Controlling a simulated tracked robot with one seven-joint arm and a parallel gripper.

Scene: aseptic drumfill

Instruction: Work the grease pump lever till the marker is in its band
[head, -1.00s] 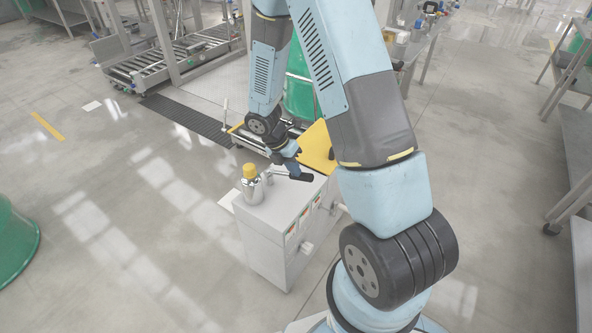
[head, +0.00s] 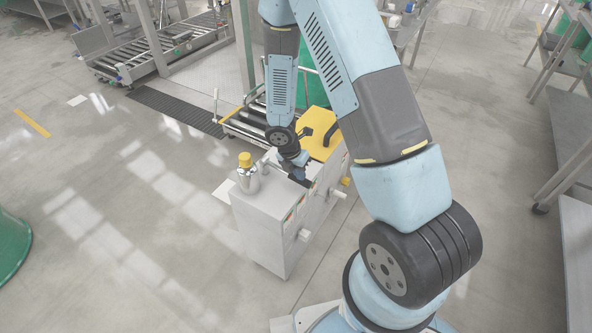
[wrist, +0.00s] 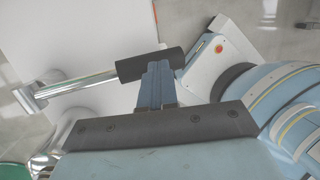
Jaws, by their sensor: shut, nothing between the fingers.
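The grease pump stands on a white cabinet, a silver body with a yellow cap (head: 245,160). Its lever is a chrome rod (wrist: 85,84) with a black grip (wrist: 150,64). In the head view the grip (head: 301,182) points right and dips toward the cabinet's near edge. My gripper (wrist: 158,70) is shut and empty, its fingertips at the black grip, overlapping it in the wrist view. I cannot tell whether they press on it. In the head view my gripper (head: 296,168) is just above the lever. I cannot make out the marker or its band.
The white cabinet (head: 262,228) has small fittings on its right side. A yellow panel (head: 318,125) and rollers lie behind it. A roller conveyor (head: 165,48) is at the back left, a green drum (head: 10,245) at the left edge. Floor left of the cabinet is clear.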

